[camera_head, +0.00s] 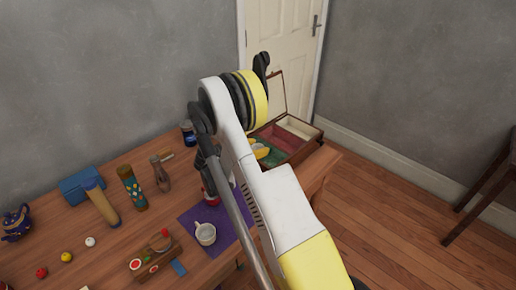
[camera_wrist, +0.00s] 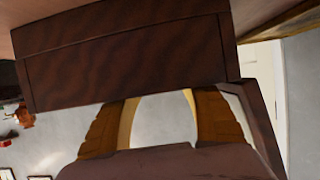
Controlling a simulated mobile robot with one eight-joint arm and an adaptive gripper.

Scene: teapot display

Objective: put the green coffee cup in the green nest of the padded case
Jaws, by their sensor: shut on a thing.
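The padded case (camera_head: 309,149) stands open at the table's right end, its lid raised. The green nest (camera_head: 276,158) is at its front left, partly hidden by my arm. Dark wood of the case (camera_wrist: 125,62) fills the top of the wrist view. In the head view a yellow shape, probably my fingers, is over the green nest. Whether the cup touches the nest is hidden.
A pale cup (camera_head: 205,234) stands on a purple mat (camera_head: 235,222). The wall is close behind.

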